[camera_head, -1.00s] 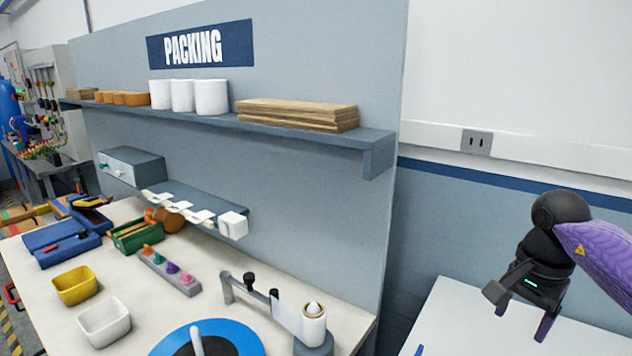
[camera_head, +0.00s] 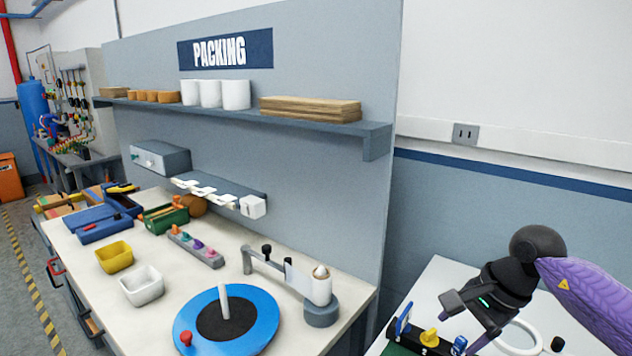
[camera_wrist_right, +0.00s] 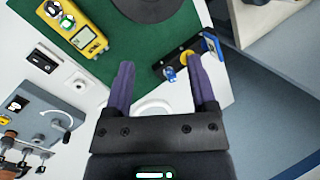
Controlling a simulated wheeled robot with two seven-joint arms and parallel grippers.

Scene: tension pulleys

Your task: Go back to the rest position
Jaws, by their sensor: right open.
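My right gripper (camera_head: 470,328) is at the lower right of the head view, on its purple arm, above the white table (camera_head: 437,274) on the right. In the right wrist view the two purple fingers of this gripper (camera_wrist_right: 161,72) are spread apart with nothing between them. A black bar (camera_wrist_right: 184,57) with yellow and blue knobs lies beyond the fingertips on a green mat (camera_wrist_right: 140,45). A white ring (camera_wrist_right: 152,108) shows partly behind the fingers. My left gripper is not in view.
A packing bench with a blue round turntable (camera_head: 262,331), a tape holder (camera_head: 321,291) and yellow (camera_head: 114,257) and white (camera_head: 142,286) bins stands at left. A yellow meter (camera_wrist_right: 88,41) lies on the mat. The wall panel (camera_head: 330,195) stands behind the bench.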

